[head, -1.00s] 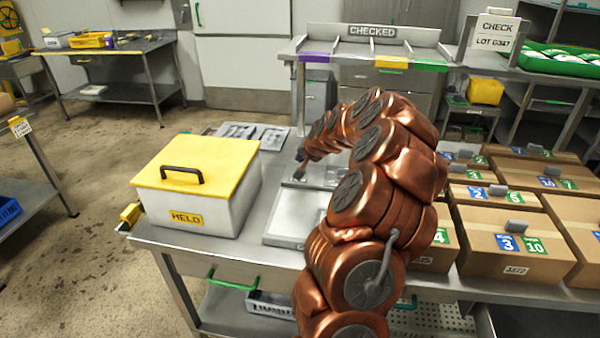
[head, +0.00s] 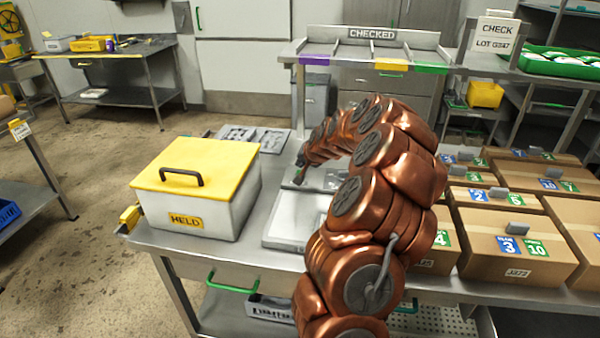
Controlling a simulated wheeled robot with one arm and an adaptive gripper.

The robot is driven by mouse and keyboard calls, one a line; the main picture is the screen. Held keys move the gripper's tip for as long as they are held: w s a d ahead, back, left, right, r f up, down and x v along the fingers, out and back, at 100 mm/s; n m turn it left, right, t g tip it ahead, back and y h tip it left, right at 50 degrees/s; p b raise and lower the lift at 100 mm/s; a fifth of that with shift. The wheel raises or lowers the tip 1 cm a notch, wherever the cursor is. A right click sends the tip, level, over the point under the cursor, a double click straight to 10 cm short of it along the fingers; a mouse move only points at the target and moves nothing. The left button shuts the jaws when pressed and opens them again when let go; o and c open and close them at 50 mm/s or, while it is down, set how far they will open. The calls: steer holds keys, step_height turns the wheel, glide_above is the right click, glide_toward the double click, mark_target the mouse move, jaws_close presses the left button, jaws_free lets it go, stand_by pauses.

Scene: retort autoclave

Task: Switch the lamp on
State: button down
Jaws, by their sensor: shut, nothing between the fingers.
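A flat grey unit with a pale panel (head: 287,231) lies on the steel bench, partly hidden behind my arm. It may be the lamp; I see no clear lamp label or switch. My gripper (head: 299,176) is small in the head view, pointing down at the back part of this unit. It is shut and empty. Whether its tips touch the unit cannot be told at this size.
A white box with a yellow lid (head: 197,165), marked HELD, stands left of the unit. Flat grey plates (head: 252,137) lie behind. Several cardboard cartons (head: 515,240) fill the bench at right. A CHECKED rack (head: 372,33) stands at the back.

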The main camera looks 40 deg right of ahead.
steer(key=shift+f, duration=0.1)
stand_by(0.5)
steer(key=shift+f+b, duration=0.4)
steer(key=shift+b, duration=0.15)
steer(key=shift+f+b, duration=0.4)
steer(key=shift+f, duration=0.1)
stand_by(0.7)
steer(key=shift+r, duration=1)
step_height(320, 180, up, 6)
stand_by(0.7)
stand_by(0.4)
